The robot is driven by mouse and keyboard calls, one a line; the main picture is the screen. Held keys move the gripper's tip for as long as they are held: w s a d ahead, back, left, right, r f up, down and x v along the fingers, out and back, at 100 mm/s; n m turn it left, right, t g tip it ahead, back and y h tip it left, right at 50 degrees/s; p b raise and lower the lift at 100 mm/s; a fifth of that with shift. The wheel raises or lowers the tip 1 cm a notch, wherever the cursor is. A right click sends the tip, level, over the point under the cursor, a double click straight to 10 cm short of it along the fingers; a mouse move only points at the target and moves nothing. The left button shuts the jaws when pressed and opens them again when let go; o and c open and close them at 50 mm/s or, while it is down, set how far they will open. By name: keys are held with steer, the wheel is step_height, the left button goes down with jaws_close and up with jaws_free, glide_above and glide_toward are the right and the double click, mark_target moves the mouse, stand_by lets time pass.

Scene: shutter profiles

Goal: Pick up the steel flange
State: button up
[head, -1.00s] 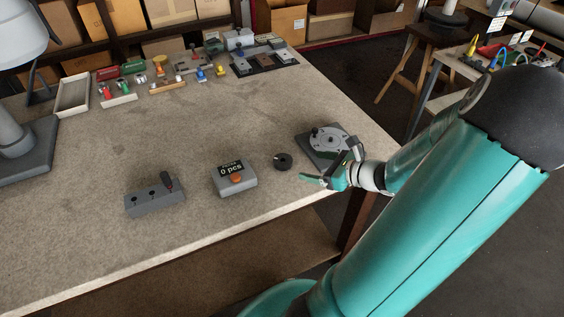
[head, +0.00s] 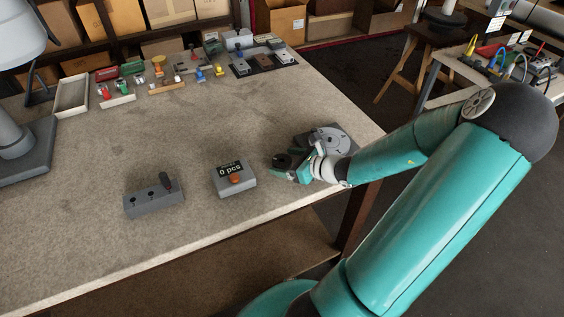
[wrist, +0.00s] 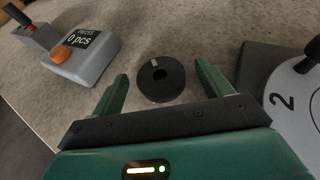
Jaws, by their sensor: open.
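In the head view the flange (head: 282,161) is partly covered by my gripper. My gripper (wrist: 162,73) is open and empty. In the wrist view the flange appears between its two green fingers, with a gap on each side. In the head view my gripper (head: 285,169) is low over the bench at the flange; I cannot tell its exact height.
A grey counter box with an orange button (head: 234,180) stands left of the flange, with a grey switch box (head: 154,200) farther left. A round numbered dial on a grey base (head: 328,139) is close on the right.

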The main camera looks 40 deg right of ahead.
steer(key=c, duration=1.3)
steer(key=shift+c, duration=0.2)
steer(key=shift+r, duration=0.15)
